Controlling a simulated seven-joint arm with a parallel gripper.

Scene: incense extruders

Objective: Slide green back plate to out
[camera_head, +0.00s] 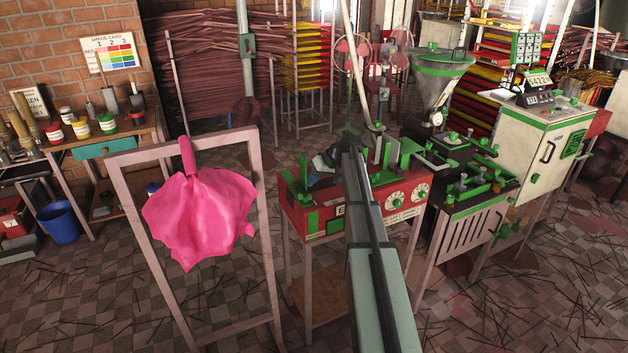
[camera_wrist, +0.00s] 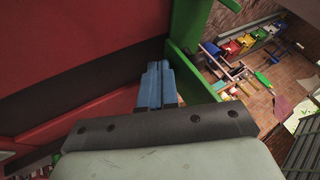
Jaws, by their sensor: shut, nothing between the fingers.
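The red machine (camera_head: 335,218) with green parts stands on a pale frame in the middle of the head view. An upright green plate (camera_head: 388,154) rises from its right part, and another green upright (camera_head: 303,172) stands at its left end. I cannot tell for sure which is the back plate. My gripper (camera_head: 322,163) is over the machine's top, partly hidden by my arm. In the wrist view its blue fingers (camera_wrist: 158,84) are shut together and empty, close beside a green plate (camera_wrist: 188,28) and green edge strip (camera_wrist: 190,75). Whether they touch is unclear.
A pale frame with a pink cloth (camera_head: 200,215) stands left of the machine. A metal hopper (camera_head: 437,85) is behind. Incense sticks litter the tiled floor.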

